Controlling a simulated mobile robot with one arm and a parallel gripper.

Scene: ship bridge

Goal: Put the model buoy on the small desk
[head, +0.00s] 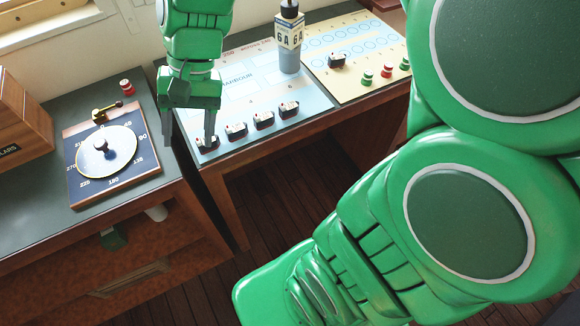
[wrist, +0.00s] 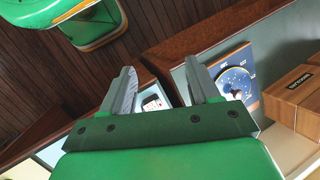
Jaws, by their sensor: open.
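A blue-grey cylinder with a black top and a white collar marked 6A (head: 289,45) stands upright on the light blue harbour board; it looks like the model buoy. My gripper (head: 190,140) is open and points down over the board's left edge, left of and apart from the cylinder. In the wrist view its two fingers (wrist: 159,68) are spread, with a small black-and-white model ship (wrist: 152,103) showing between them. The cylinder is not visible there. A dark-topped desk (head: 50,222) stands at left and a wooden table (head: 235,155) bears the boards; I cannot tell which is the small desk.
Several small model ships (head: 263,120) line the blue board's front edge. A yellow board (head: 385,75) holds another ship and small red and green pieces. The left desk holds a compass-dial board (head: 92,190), a wooden box (head: 22,130) and a small red piece (head: 127,88).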

